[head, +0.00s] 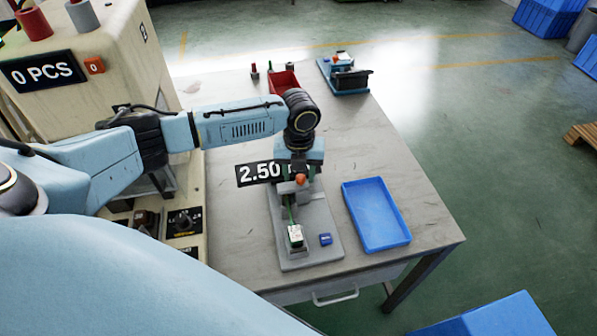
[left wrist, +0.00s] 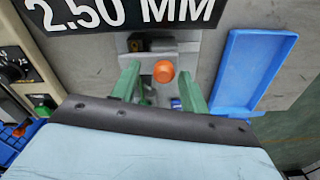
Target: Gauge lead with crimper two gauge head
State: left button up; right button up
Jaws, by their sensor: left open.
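A gauge stand with a grey base (head: 318,225) stands on the table and has an orange knob (head: 301,180). Its black display (head: 258,173) reads 2.50, with MM legible in the left wrist view (left wrist: 120,12). My left gripper (head: 299,170) is over the stand at the knob. In the left wrist view its green fingers (left wrist: 160,78) are apart, one on each side of the orange knob (left wrist: 164,71); contact cannot be told. A small green and white piece (head: 295,235) is at the front of the base, beside a blue button (head: 325,239). I cannot clearly make out a lead. My right gripper is out of view.
A blue tray (head: 376,215) lies empty right of the stand. A red bin (head: 284,81) and another bench device (head: 345,76) are at the table's back. A large beige machine (head: 120,50) with a 0 PCS display (head: 42,74) borders the left.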

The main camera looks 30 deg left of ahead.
pick_arm(q)
notch_tip(320, 180, up, 13)
jog(key=p, duration=0.1)
jog(key=shift+r, duration=0.2)
dwell(0.5)
